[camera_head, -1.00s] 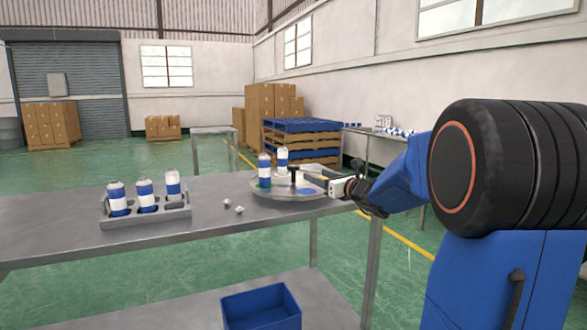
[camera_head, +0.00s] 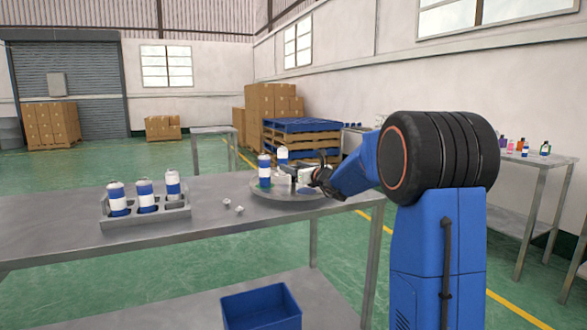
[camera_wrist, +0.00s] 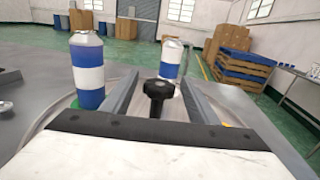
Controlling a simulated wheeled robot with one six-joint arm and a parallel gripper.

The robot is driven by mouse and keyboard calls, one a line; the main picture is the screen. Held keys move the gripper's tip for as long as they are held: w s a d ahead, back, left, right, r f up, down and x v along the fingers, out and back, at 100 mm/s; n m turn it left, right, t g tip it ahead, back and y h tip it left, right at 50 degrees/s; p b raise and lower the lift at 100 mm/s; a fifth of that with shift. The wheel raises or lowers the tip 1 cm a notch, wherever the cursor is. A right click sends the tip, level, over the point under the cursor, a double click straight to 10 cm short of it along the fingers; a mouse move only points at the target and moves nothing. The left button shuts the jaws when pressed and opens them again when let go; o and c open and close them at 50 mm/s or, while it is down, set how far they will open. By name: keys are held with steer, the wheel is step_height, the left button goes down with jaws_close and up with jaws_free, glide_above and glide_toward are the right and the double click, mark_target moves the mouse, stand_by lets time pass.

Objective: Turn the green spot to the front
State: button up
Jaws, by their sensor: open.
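The round grey turntable (camera_head: 272,197) sits on the metal table, with a black knob (camera_wrist: 159,92) standing at its middle. A blue and white can (camera_head: 264,172) stands on its left side and another can (camera_head: 281,155) stands farther back. They also show in the wrist view, the near one (camera_wrist: 88,75) at left and the far one (camera_wrist: 171,62) behind the knob. A little of the green spot (camera_wrist: 75,103) shows at the near can's base; the rest is hidden. My gripper (camera_wrist: 159,84) is open, with its fingers on either side of the knob.
A grey tray (camera_head: 146,218) with several cans stands at the table's left. Two small pale parts (camera_head: 232,206) lie left of the turntable. A blue bin (camera_head: 262,308) is on the lower shelf.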

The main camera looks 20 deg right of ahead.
steer(key=shift+w, duration=0.2)
jaws_close()
